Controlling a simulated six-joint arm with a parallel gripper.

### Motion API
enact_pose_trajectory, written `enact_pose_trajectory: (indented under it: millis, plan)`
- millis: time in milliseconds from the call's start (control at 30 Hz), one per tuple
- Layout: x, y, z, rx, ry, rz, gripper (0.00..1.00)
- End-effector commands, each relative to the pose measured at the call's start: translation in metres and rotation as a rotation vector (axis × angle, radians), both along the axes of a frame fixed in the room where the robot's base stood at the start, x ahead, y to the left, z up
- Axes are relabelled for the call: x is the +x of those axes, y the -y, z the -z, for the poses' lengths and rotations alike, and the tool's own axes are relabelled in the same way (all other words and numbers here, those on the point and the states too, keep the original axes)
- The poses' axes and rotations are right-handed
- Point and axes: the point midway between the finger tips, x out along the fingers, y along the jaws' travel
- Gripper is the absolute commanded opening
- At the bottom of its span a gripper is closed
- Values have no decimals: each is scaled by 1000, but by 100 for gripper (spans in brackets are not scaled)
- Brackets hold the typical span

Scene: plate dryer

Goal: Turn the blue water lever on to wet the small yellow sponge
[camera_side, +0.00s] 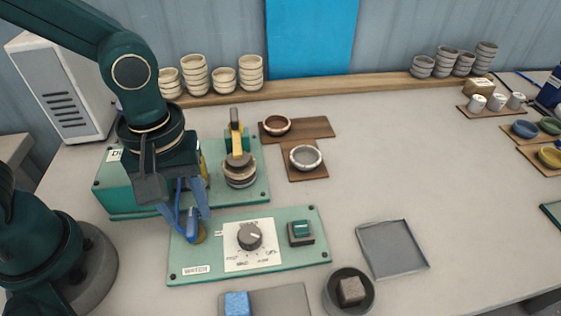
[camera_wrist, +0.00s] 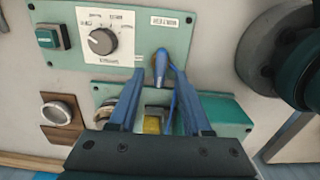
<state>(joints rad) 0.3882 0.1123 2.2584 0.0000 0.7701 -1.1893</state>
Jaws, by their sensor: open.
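The blue water lever (camera_side: 192,224) stands at the left end of the green panel marked WATER (camera_side: 196,270). My gripper (camera_side: 190,212) is open and low over that end, with its fingers close around the lever. In the wrist view the lever (camera_wrist: 160,66) shows between the two fingertips (camera_wrist: 156,74); I cannot tell whether either touches it. A yellow piece (camera_wrist: 153,124) shows between the fingers farther down, by the second green panel. A yellow patch (camera_side: 204,166) shows partly behind my gripper. I cannot tell whether either is the small yellow sponge.
The water panel also has a dark dial (camera_side: 249,237) and a green button (camera_side: 301,230). A machine with a yellow arm (camera_side: 238,158) stands behind. A blue sponge (camera_side: 237,303), a dark bowl with a brown block (camera_side: 351,290) and a grey tray (camera_side: 393,248) lie in front. The table's middle right is clear.

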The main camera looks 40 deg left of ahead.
Motion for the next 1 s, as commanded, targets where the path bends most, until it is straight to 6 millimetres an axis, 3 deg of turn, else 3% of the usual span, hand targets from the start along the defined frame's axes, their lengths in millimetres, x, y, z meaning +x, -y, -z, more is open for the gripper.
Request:
enact_pose_trajectory:
  millis: [233, 667, 867, 1000]
  plan:
    - [1, 0, -26, -1, 4, -1, 49]
    - [1, -1, -31, -1, 4, -9, 49]
    - [11, -17, -55, -40, 117, -89, 49]
    - [11, -38, -79, -51, 253, -26, 49]
